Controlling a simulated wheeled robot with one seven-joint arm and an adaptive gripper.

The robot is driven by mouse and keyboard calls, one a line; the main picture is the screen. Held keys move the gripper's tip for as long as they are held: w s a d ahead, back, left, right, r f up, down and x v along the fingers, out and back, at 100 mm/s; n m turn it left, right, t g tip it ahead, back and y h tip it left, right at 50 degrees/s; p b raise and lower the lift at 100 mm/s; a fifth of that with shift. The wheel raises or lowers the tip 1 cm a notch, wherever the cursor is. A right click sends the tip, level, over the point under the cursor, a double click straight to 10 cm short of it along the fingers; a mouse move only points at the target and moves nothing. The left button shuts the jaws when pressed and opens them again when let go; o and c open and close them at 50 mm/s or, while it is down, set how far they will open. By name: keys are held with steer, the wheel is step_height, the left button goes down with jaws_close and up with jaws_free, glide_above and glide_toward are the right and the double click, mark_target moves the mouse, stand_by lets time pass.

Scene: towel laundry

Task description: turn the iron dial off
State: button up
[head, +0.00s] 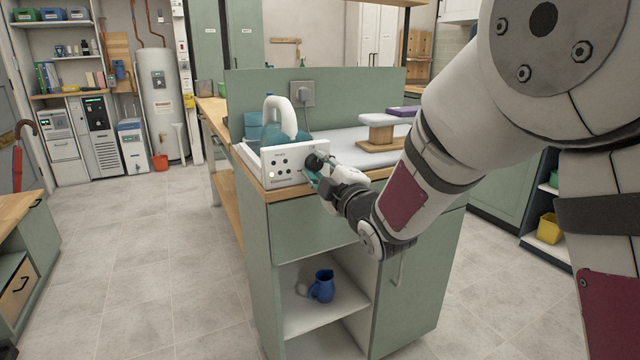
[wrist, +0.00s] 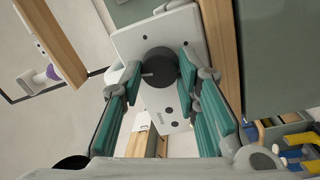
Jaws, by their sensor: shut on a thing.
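The iron (head: 280,118), with a white handle and a teal body, stands on the counter behind a white control panel (head: 282,164). The panel has several small dark dots and a small yellowish light at its lower left. The black round dial (head: 314,159) is at the panel's right end. In the wrist view the dial (wrist: 159,67) sits between my teal fingers, on the panel's white face (wrist: 185,40). My gripper (wrist: 160,66) is shut on the dial's sides; it also shows in the head view (head: 318,172), partly hidden by my wrist.
A small pressing board on a wooden base (head: 380,145) stands on the counter to the right. A wall socket with a plug (head: 303,93) is behind the iron. A blue jug (head: 322,286) sits on the open shelf below. The floor at left is clear.

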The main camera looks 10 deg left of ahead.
steer(key=shift+a+f+n+b, duration=0.1)
steer(key=shift+f+n+b, duration=0.05)
steer(key=shift+n+b, duration=1.1)
steer(key=o, duration=1.2)
steer(key=shift+c, duration=0.2)
steer(key=shift+s, duration=0.1)
steer(key=r+v, duration=0.1)
steer(key=v, duration=1)
steer(key=shift+s+d+f, duration=0.25)
steer(key=shift+d+f, duration=0.15)
steer(key=shift+f, duration=0.05)
